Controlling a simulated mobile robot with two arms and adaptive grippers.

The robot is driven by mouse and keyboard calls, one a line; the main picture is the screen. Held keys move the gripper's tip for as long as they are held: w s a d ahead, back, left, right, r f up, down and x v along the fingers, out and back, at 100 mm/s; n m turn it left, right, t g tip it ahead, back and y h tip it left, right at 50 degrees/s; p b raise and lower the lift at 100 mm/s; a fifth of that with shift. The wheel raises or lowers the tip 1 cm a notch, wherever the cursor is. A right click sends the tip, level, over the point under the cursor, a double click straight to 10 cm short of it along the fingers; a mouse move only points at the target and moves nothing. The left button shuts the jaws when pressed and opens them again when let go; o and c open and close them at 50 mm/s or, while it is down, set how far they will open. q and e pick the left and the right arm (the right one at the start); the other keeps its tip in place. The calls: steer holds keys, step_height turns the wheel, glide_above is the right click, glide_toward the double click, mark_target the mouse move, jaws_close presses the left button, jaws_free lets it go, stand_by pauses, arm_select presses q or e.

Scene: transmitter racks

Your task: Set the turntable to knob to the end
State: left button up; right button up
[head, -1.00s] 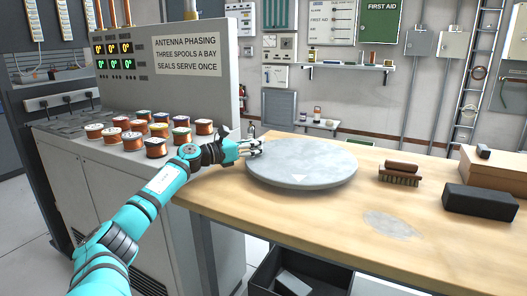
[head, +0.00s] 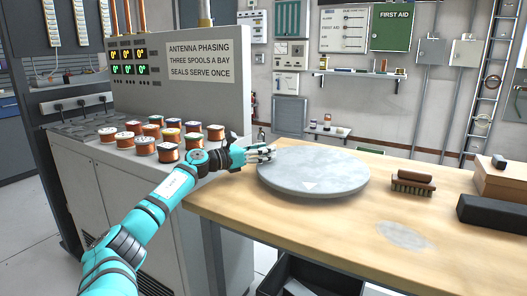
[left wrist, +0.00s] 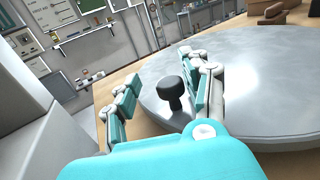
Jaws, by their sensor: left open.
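The turntable (head: 330,172) is a round grey disc lying flat on the wooden bench, with a pale triangle mark on its near part. A black knob (left wrist: 172,93) stands up at the disc's edge in the left wrist view. My left gripper (head: 268,153) is at the disc's left rim. In the left wrist view its open fingers (left wrist: 168,85) lie on either side of the knob, the right one close to it. I cannot tell whether that finger touches it. In the head view the fingers largely hide the knob's area. My right gripper is not in view.
A grey console with several copper spools (head: 168,151) stands left of the bench (head: 300,228). The bench in front of the disc is clear.

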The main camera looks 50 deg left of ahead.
arm_select(q)
steer(key=shift+w+d+r, duration=0.1)
steer(key=shift+r, duration=0.25)
step_height(320, 180, up, 9)
steer(key=shift+r, duration=0.15)
